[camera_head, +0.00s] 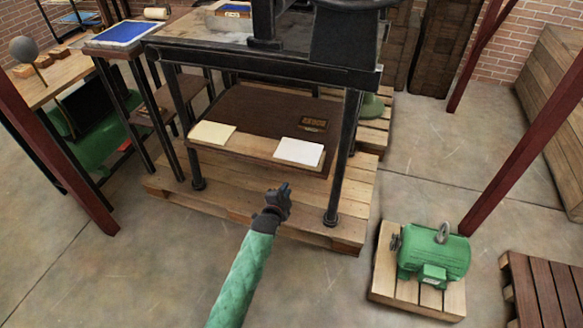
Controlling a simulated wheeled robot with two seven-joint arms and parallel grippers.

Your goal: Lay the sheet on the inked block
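A white stack or sheet of paper (299,152) lies at the front right of the low wooden shelf under the press. A cream stack or sheet (212,133) lies to its left. A block with a blue top (235,9) sits on the press bed, cut by the top edge and partly hidden. A blue-topped slab (122,33) rests on a stand to the left; I cannot tell which is the inked block. My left gripper (283,194) is in front of and below the white sheet, apart from it; its fingers are too small to judge. My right gripper is out of view.
The press table (260,68) overhangs the shelf, with black legs at both front corners. A wooden pallet (250,222) lies beneath. A green motor (433,255) on a small pallet stands right. Red posts rise at left and right. Bare floor is at front left.

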